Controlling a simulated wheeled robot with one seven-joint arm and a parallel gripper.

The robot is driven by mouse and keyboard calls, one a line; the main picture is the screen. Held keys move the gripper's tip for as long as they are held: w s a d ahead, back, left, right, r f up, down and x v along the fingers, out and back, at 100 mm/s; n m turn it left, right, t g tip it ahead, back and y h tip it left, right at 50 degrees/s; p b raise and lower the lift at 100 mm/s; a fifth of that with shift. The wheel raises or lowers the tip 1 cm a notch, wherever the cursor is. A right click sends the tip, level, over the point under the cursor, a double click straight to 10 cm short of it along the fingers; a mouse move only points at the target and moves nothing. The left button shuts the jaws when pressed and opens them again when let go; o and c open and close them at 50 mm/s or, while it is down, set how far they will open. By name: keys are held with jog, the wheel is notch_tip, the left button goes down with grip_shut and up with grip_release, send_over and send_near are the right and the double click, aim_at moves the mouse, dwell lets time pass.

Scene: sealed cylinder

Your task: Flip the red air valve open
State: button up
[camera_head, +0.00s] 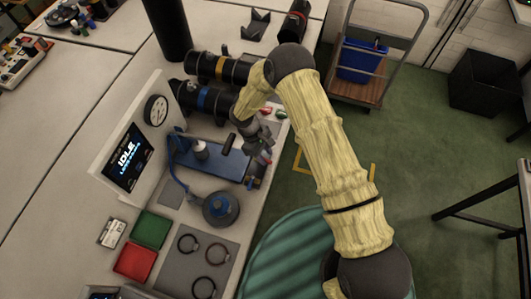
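My gripper (262,152) hangs over the front edge of the workbench, at the right end of the blue fixture (215,160). It is small and dark here, and I cannot see whether its fingers are apart. A small red part (266,111) shows at the bench edge just above my gripper, with a small green part (282,113) beside it. Another reddish spot shows right at my gripper's fingers. I cannot tell which red part is the air valve or how its handle stands. My arm hides part of this area.
Two black cylinders, one with a yellow band (221,67) and one with a blue band (203,98), lie behind the fixture. A screen panel (128,157) reads IDLE. Green (150,230) and red (134,261) trays sit front left. A cart (358,90) stands on the open green floor.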

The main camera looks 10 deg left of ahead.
jog(key=shift+d+f, duration=0.1)
jog(key=shift+f, duration=0.2)
jog(key=shift+s+f, duration=0.15)
jog(key=shift+s, duration=0.1)
jog(key=shift+c, duration=0.3)
jog(key=shift+w, duration=0.1)
grip_shut()
jog(key=shift+b, duration=0.3)
